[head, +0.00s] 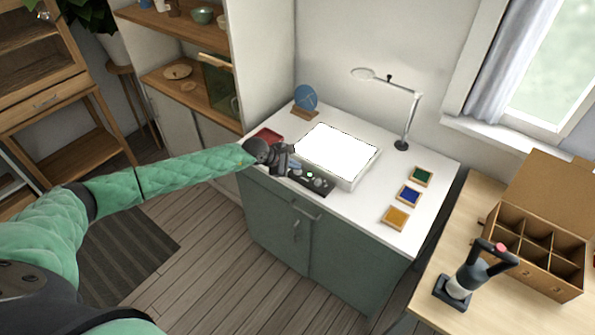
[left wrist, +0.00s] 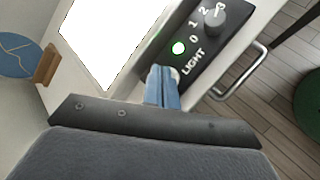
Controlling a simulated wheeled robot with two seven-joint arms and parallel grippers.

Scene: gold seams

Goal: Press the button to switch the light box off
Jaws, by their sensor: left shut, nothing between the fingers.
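The light box (head: 337,150) lies on the white-topped cabinet, and its panel glows bright white. Its lit face also shows in the left wrist view (left wrist: 105,35). A dark control panel (head: 312,180) sits along the cabinet's front edge. In the left wrist view it carries a green-lit button (left wrist: 179,48), a grey knob (left wrist: 214,19) with numbers, and the word LIGHT. My left gripper (head: 290,166) is shut and empty at the left end of the panel. Its blue fingertips (left wrist: 163,88) are close to the button; I cannot tell whether they touch the panel. My right gripper is not in view.
A lamp with a ring head (head: 405,130) stands behind the light box. A blue disc on a wooden stand (head: 305,98) is at the back left. Several coloured tiles (head: 409,195) lie at the right. A divided cardboard box (head: 535,250) is on the wooden table.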

